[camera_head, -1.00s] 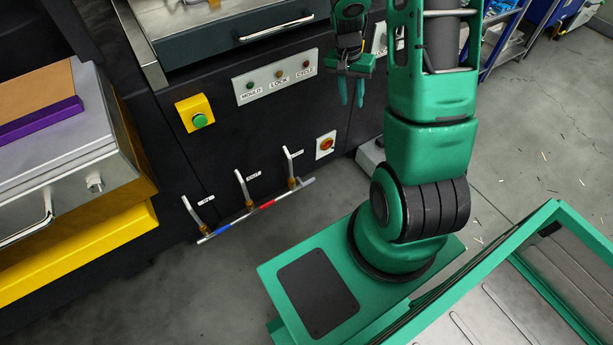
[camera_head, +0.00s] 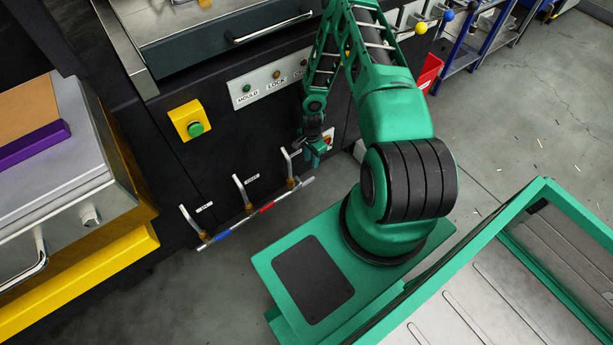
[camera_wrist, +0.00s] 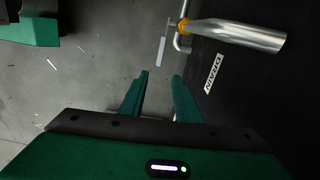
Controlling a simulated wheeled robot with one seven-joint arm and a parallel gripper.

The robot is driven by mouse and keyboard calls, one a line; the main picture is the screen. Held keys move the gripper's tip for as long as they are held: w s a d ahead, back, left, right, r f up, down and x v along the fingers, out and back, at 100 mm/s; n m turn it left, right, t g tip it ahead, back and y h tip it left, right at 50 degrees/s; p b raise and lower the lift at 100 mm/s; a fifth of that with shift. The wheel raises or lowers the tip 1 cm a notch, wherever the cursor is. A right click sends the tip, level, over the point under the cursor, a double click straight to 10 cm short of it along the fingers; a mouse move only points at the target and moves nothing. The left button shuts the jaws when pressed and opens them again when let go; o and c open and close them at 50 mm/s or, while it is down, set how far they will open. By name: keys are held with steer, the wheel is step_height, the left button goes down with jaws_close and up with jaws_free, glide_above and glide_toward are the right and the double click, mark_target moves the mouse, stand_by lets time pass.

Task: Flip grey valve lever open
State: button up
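Three upright grey levers stand on a low pipe on the dark machine front. The rightmost lever (camera_head: 287,165), by the plain grey pipe end, shows large in the wrist view (camera_wrist: 240,36), with a brass-coloured joint at its base and a DRAIN label (camera_wrist: 209,74) beside it. My gripper (camera_head: 315,160) is just right of this lever in the head view, pointing down. In the wrist view my gripper (camera_wrist: 160,82) has its two green fingers apart with nothing between them. The lever is ahead and to the right of the fingers, apart from them.
The middle lever (camera_head: 241,190) stands by a red pipe band (camera_head: 266,208), the left lever (camera_head: 190,219) by a blue band (camera_head: 223,235). A yellow box with a green button (camera_head: 190,118) and a labelled panel (camera_head: 268,82) are above. Floor before the pipe is clear.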

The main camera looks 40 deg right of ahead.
mark_target(309, 179)
steer(key=shift+m, duration=0.3)
steer(key=f, duration=0.9)
steer(key=a+f, duration=0.1)
steer(key=f, duration=0.3)
steer(key=shift+s+f, duration=0.1)
steer(key=shift+f, duration=0.1)
steer(key=shift+c, duration=0.6)
jaws_close()
